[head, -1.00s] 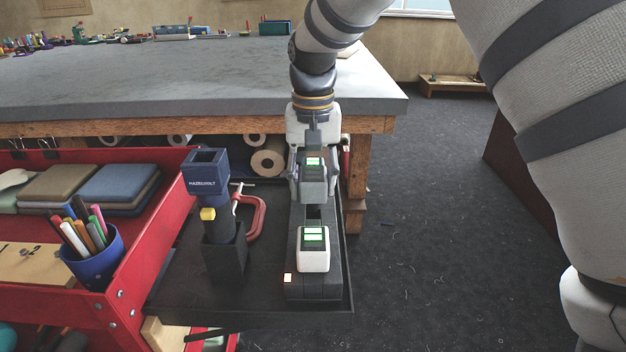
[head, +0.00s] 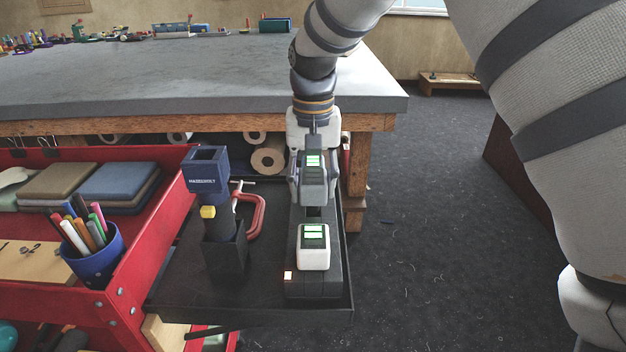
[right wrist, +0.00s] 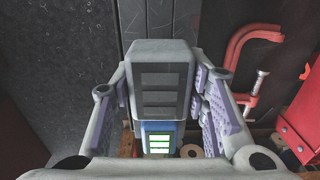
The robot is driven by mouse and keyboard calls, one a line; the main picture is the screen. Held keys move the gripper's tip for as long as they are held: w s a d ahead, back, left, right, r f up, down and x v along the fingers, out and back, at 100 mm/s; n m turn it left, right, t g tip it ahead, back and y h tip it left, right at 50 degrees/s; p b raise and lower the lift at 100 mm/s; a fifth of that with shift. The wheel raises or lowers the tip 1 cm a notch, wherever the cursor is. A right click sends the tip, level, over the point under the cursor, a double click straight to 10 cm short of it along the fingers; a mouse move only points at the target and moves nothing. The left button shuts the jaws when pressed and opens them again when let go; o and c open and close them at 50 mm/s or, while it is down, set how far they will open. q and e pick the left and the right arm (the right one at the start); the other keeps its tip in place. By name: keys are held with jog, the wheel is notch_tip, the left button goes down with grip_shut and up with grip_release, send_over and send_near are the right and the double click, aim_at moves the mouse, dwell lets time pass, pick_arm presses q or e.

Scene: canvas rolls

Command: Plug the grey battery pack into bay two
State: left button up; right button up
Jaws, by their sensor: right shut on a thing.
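The grey battery pack (head: 313,170) has a lit green display and is at the far end of the long black charger (head: 318,288). I cannot tell whether it is seated or just above the charger. My right gripper (head: 313,186) is shut on it, with fingers at both sides. A white battery pack (head: 313,250) with a green display sits in the near part of the charger; a dark gap separates the packs. My left gripper is not in view.
The charger stands on a black tray (head: 190,285). To its left are a dark blue tool (head: 206,180) in a holder and a red clamp (head: 257,217). A red cart (head: 135,270) is further left; a workbench (head: 180,80) is behind. Open floor is right.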

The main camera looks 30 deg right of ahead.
aim_at(313, 199)
jog(key=shift+f, duration=1.9)
jog(key=o, duration=1.2)
jog(key=shift+o, duration=0.2)
jog(key=shift+r, duration=0.1)
